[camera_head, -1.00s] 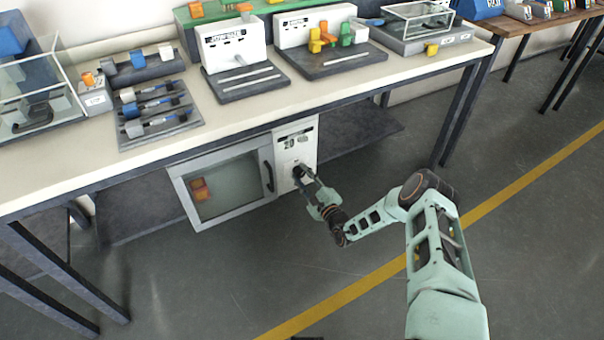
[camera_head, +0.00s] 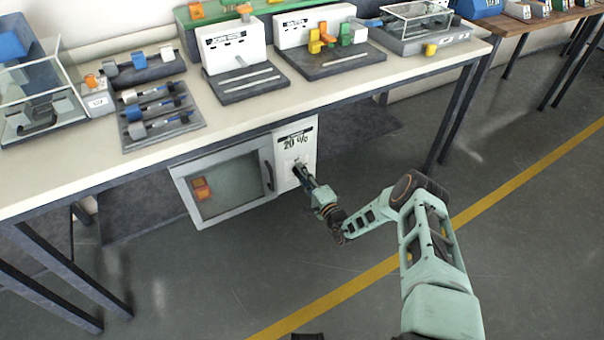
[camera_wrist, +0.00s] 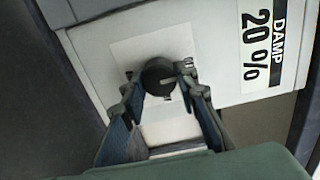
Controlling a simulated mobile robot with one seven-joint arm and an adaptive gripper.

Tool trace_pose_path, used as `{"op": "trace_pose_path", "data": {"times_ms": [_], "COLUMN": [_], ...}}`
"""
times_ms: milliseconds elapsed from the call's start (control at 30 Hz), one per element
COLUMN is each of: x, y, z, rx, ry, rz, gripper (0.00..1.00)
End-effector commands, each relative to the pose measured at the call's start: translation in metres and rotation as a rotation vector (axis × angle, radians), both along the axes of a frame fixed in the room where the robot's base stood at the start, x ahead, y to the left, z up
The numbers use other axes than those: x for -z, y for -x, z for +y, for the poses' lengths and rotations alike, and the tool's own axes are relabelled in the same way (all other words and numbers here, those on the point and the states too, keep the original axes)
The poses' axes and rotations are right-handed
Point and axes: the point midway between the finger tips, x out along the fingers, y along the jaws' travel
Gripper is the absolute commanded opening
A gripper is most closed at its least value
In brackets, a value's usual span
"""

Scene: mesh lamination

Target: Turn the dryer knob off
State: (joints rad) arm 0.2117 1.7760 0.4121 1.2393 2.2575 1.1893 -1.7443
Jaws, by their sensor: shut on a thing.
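The dryer (camera_head: 228,185) is a white box with a glass door under the bench. Its control panel (camera_head: 297,150) on the right side reads "20 %", and the wrist view shows "DAMP 20 %" there. The round black knob (camera_wrist: 158,76) sits on a pale square plate (camera_wrist: 120,52) in the wrist view, with a light mark on its face. My gripper (camera_wrist: 159,84) has its two fingers closed around the knob, one on each side. In the head view my gripper (camera_head: 303,174) reaches the panel and mostly hides the knob. Part of the lettering beside the knob is covered by a finger.
The bench top (camera_head: 230,118) above the dryer holds tool racks and fixtures, and its front edge overhangs the panel. An orange object (camera_head: 201,188) shows behind the dryer's glass. Bench legs (camera_head: 462,105) stand to the right. The floor around my arm is clear.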

Motion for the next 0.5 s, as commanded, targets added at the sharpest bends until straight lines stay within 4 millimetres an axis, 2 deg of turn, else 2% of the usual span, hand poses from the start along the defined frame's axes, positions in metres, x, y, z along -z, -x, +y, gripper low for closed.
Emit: {"op": "trace_pose_path", "data": {"times_ms": [467,500], "x": [-0.0007,-0.0007], "y": [-0.0010,-0.0010], "z": [-0.0008,-0.0008], "rx": [0.002,0.002], "ry": [0.014,0.014], "rz": [-0.010,-0.010], "gripper": [0.04,0.29]}}
